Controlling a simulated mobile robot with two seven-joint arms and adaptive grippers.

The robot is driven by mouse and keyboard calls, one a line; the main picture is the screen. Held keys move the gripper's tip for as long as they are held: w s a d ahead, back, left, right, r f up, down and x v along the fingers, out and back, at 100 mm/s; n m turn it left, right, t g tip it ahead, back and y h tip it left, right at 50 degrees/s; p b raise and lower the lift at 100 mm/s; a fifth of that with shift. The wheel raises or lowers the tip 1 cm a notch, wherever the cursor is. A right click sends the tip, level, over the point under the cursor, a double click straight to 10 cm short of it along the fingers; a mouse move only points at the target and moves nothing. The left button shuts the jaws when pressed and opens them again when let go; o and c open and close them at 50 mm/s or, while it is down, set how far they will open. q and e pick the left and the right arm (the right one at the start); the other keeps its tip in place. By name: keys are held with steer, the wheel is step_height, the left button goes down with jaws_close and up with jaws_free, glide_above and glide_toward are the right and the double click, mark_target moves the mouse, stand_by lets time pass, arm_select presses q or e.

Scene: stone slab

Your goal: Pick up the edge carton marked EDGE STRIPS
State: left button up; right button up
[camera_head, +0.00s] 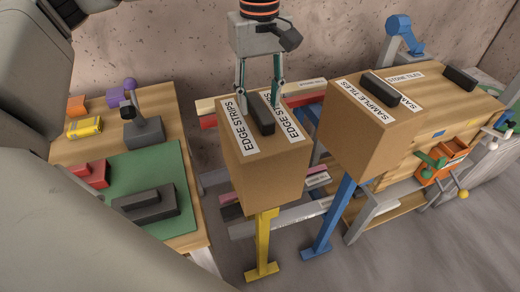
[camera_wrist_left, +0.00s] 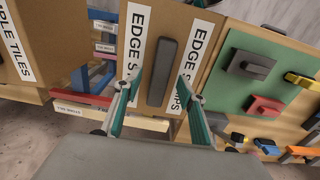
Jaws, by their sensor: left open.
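The brown edge carton (camera_head: 265,170) stands on a yellow stand (camera_head: 262,250). Its top carries two white EDGE STRIPS labels and a dark upright handle block (camera_head: 262,113) between them. In the left wrist view the carton (camera_wrist_left: 165,22) is in front of me, with the handle block (camera_wrist_left: 162,72) near the middle. My left gripper (camera_head: 258,103) is open at the carton's top, its two fingers apart on either side of the handle. In the wrist view the gripper (camera_wrist_left: 156,84) also straddles the block; whether a finger touches it I cannot tell. My right gripper is not in view.
A similar SAMPLE TILES carton (camera_head: 365,130) stands to the right on a blue stand (camera_head: 333,215). A wooden bench (camera_head: 180,130) on the left holds a green mat (camera_head: 180,170) and several blocks. Another wooden table (camera_head: 470,105) stands on the right. Rack bars lie behind the edge carton.

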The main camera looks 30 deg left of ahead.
arm_select(q)
steer(key=shift+f, duration=1.2)
jaws_close()
steer(key=shift+r, duration=0.1)
